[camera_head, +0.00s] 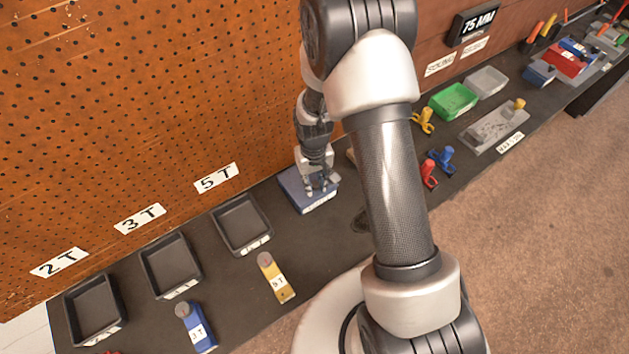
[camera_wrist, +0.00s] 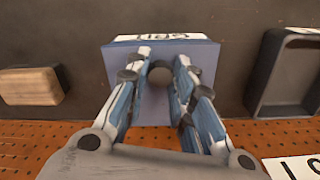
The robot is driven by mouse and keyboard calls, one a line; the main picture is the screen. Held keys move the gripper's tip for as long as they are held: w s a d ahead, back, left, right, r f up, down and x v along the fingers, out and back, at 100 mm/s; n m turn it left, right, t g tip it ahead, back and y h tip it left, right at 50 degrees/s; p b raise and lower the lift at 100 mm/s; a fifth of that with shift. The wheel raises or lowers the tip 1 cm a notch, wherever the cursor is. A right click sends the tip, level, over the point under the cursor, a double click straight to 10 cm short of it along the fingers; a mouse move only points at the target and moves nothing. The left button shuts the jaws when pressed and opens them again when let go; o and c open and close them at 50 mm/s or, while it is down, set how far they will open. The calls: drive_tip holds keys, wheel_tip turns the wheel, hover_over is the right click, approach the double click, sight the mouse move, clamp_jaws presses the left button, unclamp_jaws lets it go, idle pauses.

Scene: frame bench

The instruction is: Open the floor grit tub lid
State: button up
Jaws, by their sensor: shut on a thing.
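The floor grit tub (camera_head: 292,190) is a small blue box on the dark bench, below the pegboard. Its blue lid (camera_wrist: 203,60) looks closed, and a white GRIT label (camera_wrist: 160,37) shows along one edge. A round dark knob (camera_wrist: 160,72) stands on the lid. My gripper (camera_head: 321,189) points down over the tub. In the wrist view my gripper (camera_wrist: 163,65) has its fingers on both sides of the knob, shut on it. The finger contact is partly hidden.
Dark trays (camera_head: 241,224) stand left of the tub, with a yellow tagged piece (camera_head: 276,277) and a blue one (camera_head: 196,327) in front. A wooden block (camera_wrist: 30,86) lies beside the tub. Green (camera_head: 453,101) and grey bins stand farther right. The pegboard (camera_head: 120,130) rises close behind.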

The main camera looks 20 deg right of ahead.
clamp_jaws()
drive_tip(key=shift+w+r, duration=0.2)
drive_tip(key=shift+r, duration=0.05)
drive_tip(key=shift+w+a+r+p, duration=0.15)
drive_tip(key=shift+w+r+p, duration=0.4)
drive_tip(key=shift+r, duration=0.3)
drive_tip(key=shift+w+a+r+p, duration=0.15)
drive_tip(key=shift+w+r+p, duration=0.3)
drive_tip(key=shift+r, duration=0.35)
drive_tip(key=shift+w+a+r+p, duration=0.2)
drive_tip(key=shift+w+r, duration=0.25)
drive_tip(key=shift+w, duration=0.1)
drive_tip(key=shift+w+a+r+p, duration=0.15)
drive_tip(key=shift+w+r, duration=0.3)
drive_tip(key=shift+w, duration=0.05)
drive_tip(key=shift+w+a+r, duration=0.15)
drive_tip(key=shift+w, duration=0.25)
drive_tip(key=shift+w+a+r, duration=0.15)
drive_tip(key=shift+w, duration=0.25)
